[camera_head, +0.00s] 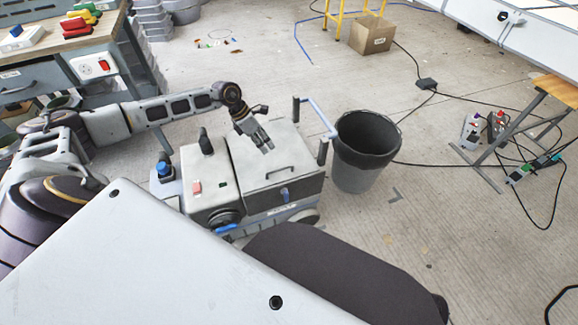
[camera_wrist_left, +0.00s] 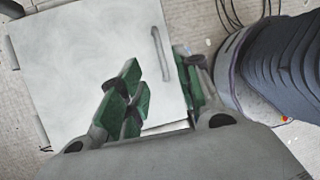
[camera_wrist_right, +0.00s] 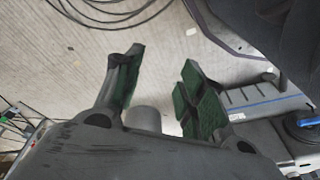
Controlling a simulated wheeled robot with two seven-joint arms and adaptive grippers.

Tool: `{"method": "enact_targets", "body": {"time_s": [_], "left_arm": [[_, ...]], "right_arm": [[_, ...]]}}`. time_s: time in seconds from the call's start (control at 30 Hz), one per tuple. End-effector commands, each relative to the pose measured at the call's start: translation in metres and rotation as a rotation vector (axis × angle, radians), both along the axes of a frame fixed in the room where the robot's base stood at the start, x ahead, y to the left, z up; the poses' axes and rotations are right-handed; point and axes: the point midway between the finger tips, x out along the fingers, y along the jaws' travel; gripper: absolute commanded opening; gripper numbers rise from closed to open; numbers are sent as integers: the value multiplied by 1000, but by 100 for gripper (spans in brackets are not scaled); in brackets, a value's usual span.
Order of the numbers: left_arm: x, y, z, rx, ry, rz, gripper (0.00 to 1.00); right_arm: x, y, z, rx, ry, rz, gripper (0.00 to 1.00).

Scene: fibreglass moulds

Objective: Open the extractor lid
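The extractor (camera_head: 215,190) is a light grey wheeled box with its lid (camera_head: 255,155) lying flat and shut. A thin bar handle (camera_head: 267,172) is on the lid, near its front edge. My left gripper (camera_head: 266,149) points down above the lid, just behind the handle. In the left wrist view, the lid (camera_wrist_left: 85,65) and handle (camera_wrist_left: 161,54) show beyond my left gripper (camera_wrist_left: 165,75), whose green-padded fingers are apart and empty. In the right wrist view, my right gripper (camera_wrist_right: 165,75) is open and empty over the floor, with part of the extractor (camera_wrist_right: 255,95) at the right.
A dark bucket (camera_head: 365,150) stands on the floor right beside the extractor. A workbench (camera_head: 60,45) with tools is at the back left. A cardboard box (camera_head: 372,33) and cables lie farther back. The floor between the bucket and the right-hand table is mostly open.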

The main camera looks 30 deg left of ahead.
Motion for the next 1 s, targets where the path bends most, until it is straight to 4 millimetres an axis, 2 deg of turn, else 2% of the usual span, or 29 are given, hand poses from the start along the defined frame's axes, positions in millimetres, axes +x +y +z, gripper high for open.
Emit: {"method": "enact_targets", "body": {"time_s": [0.57, 0.77, 1.0], "left_arm": [[-2, 3, -2, 23, 0, -14, 34], [1, -2, -14, 22, -1, -15, 34], [5, -13, -40, 21, 0, -16, 34]], "right_arm": [[0, 0, 3, 1, -2, 1, 40], [1, 1, 5, 4, -9, 1, 40], [2, 2, 8, 9, -14, 1, 40]]}}
